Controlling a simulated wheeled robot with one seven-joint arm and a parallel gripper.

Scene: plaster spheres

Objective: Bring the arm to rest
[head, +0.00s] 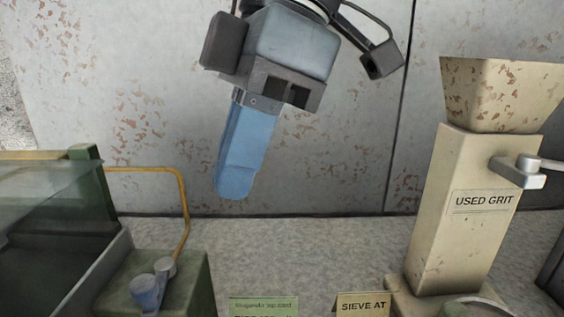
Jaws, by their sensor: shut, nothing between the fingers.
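My gripper (234,188) hangs in the upper middle of the head view, in front of the grey wall. Its blue fingers point down and a little to the left. They are together, with nothing seen between them. The fingertips are above the grey speckled counter (300,255) and touch nothing. The upper part of my arm runs out of the top of the picture.
A cream hopper machine (462,230) labelled "USED GRIT" stands at right. A green cabinet with a glass lid (50,205), yellow tube (183,205) and blue-grey knob (147,292) is at left. Two small signs stand in front: a green one (263,306) and "SIEVE AT" (362,304).

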